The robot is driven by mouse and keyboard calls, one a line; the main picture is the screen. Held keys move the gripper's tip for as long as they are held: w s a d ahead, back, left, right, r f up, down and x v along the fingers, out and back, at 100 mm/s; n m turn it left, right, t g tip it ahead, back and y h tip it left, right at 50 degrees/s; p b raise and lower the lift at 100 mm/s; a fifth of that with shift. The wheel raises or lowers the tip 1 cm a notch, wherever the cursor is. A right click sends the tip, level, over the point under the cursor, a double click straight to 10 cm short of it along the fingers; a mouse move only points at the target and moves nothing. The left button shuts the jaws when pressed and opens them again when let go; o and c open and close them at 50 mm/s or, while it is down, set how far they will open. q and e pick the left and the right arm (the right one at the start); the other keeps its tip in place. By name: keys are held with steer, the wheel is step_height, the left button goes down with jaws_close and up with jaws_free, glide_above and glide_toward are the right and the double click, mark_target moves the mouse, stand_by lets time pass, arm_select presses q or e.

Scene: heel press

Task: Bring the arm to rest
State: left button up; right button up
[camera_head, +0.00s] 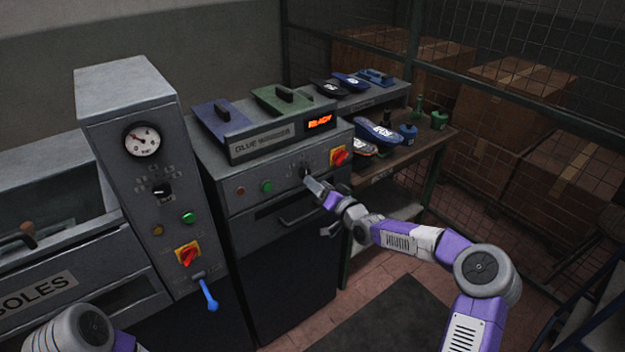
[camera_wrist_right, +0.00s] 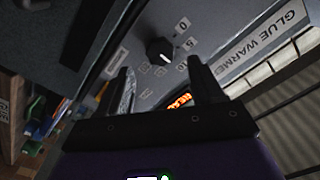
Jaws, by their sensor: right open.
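My right arm reaches in from the lower right, and its gripper (camera_head: 312,184) is at the front panel of the glue warmer (camera_head: 262,145). In the right wrist view the gripper (camera_wrist_right: 164,80) is open, its two dark fingers apart. A black dial knob (camera_wrist_right: 160,50) with numbers around it lies beyond and between the fingertips, with nothing gripped. In the head view the gripper partly covers this knob, and contact cannot be told. The warmer's display glows "READY" in orange. Part of my left arm (camera_head: 78,328) shows at the lower left; its gripper is out of view.
A grey press column (camera_head: 140,160) with a gauge and a blue-handled lever (camera_head: 208,293) stands left of the warmer. A red-yellow switch (camera_head: 339,156) is near my gripper. A bench (camera_head: 440,135) with shoes and bottles is behind my arm. Wire mesh and cartons (camera_head: 510,95) stand right.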

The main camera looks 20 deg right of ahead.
steer(key=shift+v, duration=0.9)
